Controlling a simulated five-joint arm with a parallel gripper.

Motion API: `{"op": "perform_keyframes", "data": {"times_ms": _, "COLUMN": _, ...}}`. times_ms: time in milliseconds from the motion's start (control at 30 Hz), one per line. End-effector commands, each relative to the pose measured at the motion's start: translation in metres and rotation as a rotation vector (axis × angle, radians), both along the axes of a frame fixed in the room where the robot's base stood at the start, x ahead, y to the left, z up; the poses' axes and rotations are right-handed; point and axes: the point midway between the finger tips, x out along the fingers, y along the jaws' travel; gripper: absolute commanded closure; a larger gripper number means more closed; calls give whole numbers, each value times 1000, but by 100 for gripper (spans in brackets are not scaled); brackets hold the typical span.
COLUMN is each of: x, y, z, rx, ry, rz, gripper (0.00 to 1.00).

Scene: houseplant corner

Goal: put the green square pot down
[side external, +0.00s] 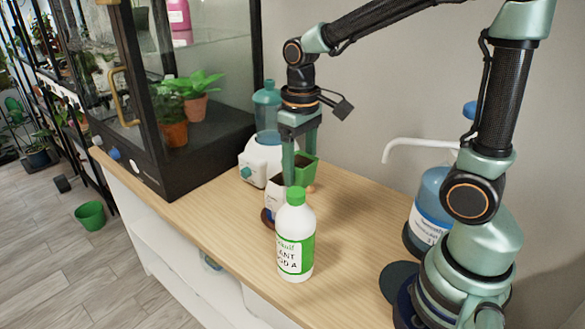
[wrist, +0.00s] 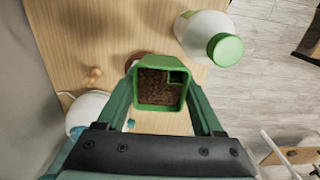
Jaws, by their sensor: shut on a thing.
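The green square pot (wrist: 136,98) with brown soil inside is between the two fingers of my gripper (wrist: 161,86) in the wrist view. The fingers are shut on its opposite sides. In the side view part of the green pot (side external: 306,168) shows behind and between the fingers of my gripper (side external: 300,166). The near finger hides part of it, and I cannot tell how far its bottom is from the wooden counter (side external: 345,245). A reddish-brown saucer (side external: 267,218) lies on the counter under a small white and dark packet-like thing (side external: 274,192). A reddish-brown rim (wrist: 137,58) shows beside the pot in the wrist view.
A white bottle with a green cap (side external: 295,240) stands close in front of my gripper. A white appliance with a blue tank (side external: 262,150) stands behind. A glass cabinet (side external: 180,100) is at left, a blue pump bottle (side external: 428,212) at right. The counter between the bottles is clear.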

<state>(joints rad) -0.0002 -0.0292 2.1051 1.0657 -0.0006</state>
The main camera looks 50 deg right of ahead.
Motion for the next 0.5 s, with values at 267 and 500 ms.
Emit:
{"op": "perform_keyframes", "data": {"times_ms": 267, "x": 0, "y": -28, "z": 9, "rx": 0, "ry": -3, "rz": -10, "gripper": 92}}
{"op": "perform_keyframes", "data": {"times_ms": 500, "x": -8, "y": -81, "z": 26, "rx": -1, "ry": -3, "rz": -8, "gripper": 92}}
